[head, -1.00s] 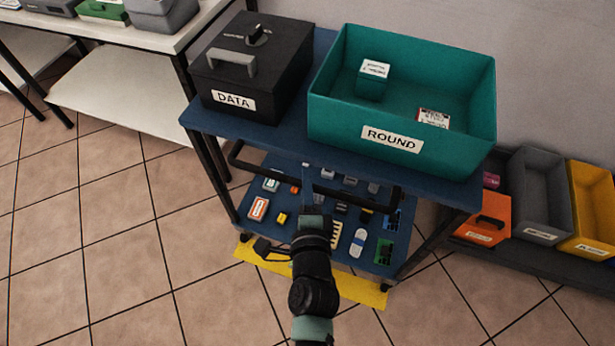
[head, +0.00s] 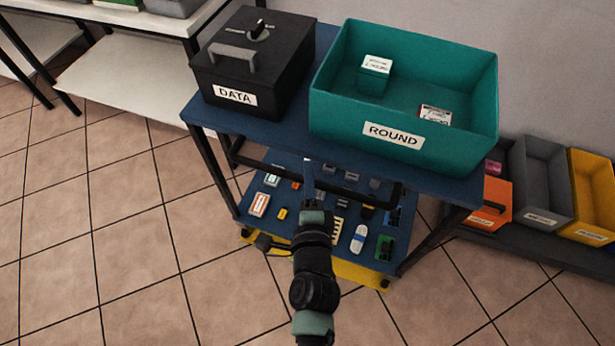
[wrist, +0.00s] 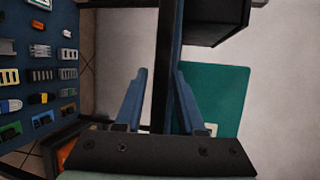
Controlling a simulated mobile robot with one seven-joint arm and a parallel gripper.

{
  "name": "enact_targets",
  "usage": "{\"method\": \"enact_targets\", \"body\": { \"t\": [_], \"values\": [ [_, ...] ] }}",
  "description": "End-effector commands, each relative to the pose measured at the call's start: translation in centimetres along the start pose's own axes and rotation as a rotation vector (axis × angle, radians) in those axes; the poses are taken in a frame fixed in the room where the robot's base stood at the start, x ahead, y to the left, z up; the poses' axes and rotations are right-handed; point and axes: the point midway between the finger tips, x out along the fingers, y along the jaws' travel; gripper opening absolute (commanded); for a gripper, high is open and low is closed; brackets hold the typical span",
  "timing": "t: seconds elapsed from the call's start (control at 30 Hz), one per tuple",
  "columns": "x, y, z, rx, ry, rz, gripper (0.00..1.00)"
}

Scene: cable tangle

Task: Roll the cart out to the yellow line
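The blue two-shelf cart (head: 270,128) stands by the wall, with a black handle bar (head: 377,196) along its near side. My gripper (head: 308,176) is at the middle of the handle bar.
The cart carries a black DATA box (head: 236,97), a teal ROUND bin (head: 340,118) and several small parts below. A white table (head: 125,90) stands left. Grey (head: 541,215) and yellow bins (head: 590,235) sit low at right. The tiled floor in front is clear.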

Motion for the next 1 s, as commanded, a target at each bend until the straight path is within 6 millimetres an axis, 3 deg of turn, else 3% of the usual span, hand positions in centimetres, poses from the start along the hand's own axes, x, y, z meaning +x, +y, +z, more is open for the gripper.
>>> {"method": "enact_targets", "body": {
  "t": [0.47, 1.0],
  "values": [
    [-0.7, 0.0, 0.0, 0.000, 0.000, -0.001, 0.52],
    [-9.9, 0.1, 0.0, 0.000, 0.000, 0.001, 0.52]
  ]
}}
